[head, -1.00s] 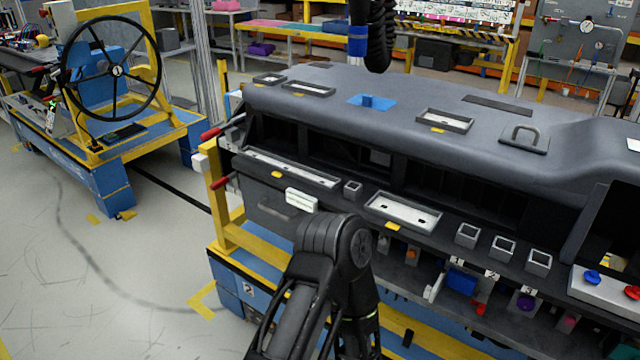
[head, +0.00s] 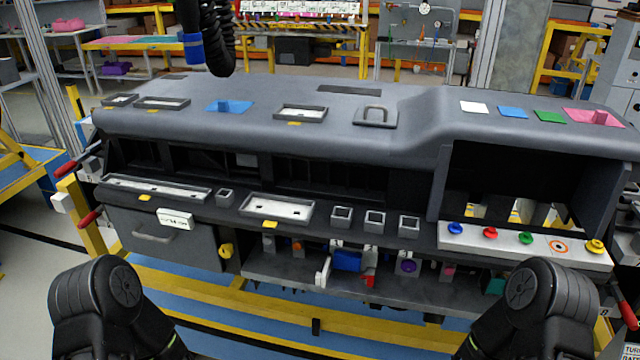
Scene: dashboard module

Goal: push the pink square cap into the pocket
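A flat pink square piece with a raised pink block (head: 595,117) lies on top of the dashboard at the far right. A small pink item (head: 448,270) also shows in the shelf under the dashboard; its shape is too small to tell. I cannot tell which of the two is the cap. Small square open pockets stand along the front ledge: a left one (head: 225,198) and a row of three (head: 341,217), (head: 375,221), (head: 409,226). Only dark links of my two arms show at the bottom left and bottom right; both grippers are out of view.
The grey dashboard (head: 300,135) spans the view. Shallow rectangular trays (head: 277,208) line its ledge. A panel with coloured knobs (head: 525,244) is at right. A blue piece (head: 229,106) and a handle (head: 376,116) sit on top. A black hose (head: 215,40) hangs above.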

